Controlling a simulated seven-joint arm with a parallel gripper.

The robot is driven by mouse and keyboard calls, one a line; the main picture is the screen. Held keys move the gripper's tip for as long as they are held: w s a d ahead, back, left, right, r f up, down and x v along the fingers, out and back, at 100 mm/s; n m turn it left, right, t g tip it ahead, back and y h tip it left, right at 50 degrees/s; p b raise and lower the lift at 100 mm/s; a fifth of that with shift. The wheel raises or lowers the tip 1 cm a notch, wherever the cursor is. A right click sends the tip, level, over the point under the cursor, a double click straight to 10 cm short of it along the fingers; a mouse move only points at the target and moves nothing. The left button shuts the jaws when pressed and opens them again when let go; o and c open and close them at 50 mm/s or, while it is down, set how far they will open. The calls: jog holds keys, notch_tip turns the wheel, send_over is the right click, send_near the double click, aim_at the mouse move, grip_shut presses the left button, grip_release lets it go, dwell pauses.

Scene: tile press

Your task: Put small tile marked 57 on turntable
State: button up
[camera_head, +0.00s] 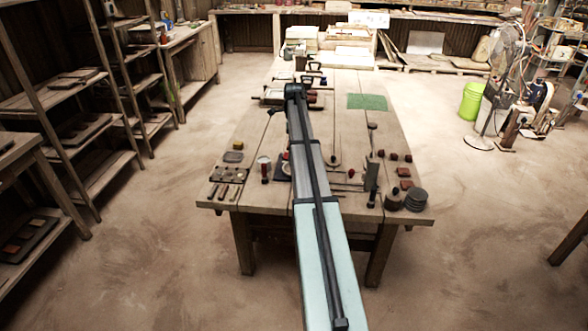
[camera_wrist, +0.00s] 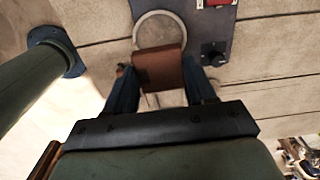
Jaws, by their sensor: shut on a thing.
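My gripper (camera_wrist: 158,75) is shut on a small brown tile (camera_wrist: 158,68), held between its two dark blue fingers in the wrist view. No number can be read on the tile. Beyond the tile is a round piece with a pale rim (camera_wrist: 143,24), which looks like the turntable. The tile overlaps its near part in the picture; I cannot tell whether they touch. In the head view my arm reaches far over the table, and the fingers and held tile cannot be made out.
A dark blue panel with a red part (camera_wrist: 216,3) and a black knob (camera_wrist: 213,54) lies right of the round piece. In the head view, small tiles, tools and grey discs (camera_head: 416,199) lie on the near table (camera_head: 345,125). A green mat (camera_head: 367,102) lies to the right.

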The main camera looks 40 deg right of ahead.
jog(key=shift+f, duration=5)
jog(key=shift+f, duration=0.2)
jog(key=o, duration=1.1)
jog(key=shift+c, duration=0.2)
notch_tip(320, 180, up, 12)
jog(key=shift+r, duration=0.2)
